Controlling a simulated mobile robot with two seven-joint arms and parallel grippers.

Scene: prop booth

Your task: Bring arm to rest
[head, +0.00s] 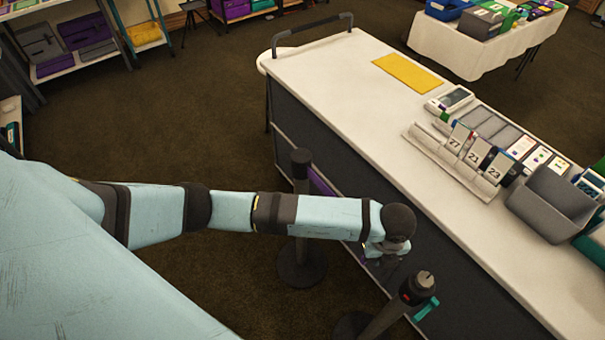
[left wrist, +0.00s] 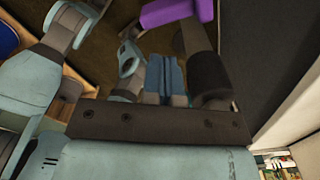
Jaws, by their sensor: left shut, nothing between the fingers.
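My left arm reaches in from the left in the head view, and my left gripper (head: 384,264) hangs at its end, beside the dark front of the long counter (head: 352,95). The hand is small and partly hidden by the wrist there. In the left wrist view, the left gripper (left wrist: 166,76) shows two blue-grey fingers pressed together with nothing between them. My right gripper does not show in the head view.
A black post (head: 301,168) stands behind my forearm, and another post (head: 417,287) with a teal clip stands close to the left hand. A grey bin (head: 552,203) and a card rack (head: 455,163) sit on the counter. Carpet (head: 200,120) is open beyond the arm.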

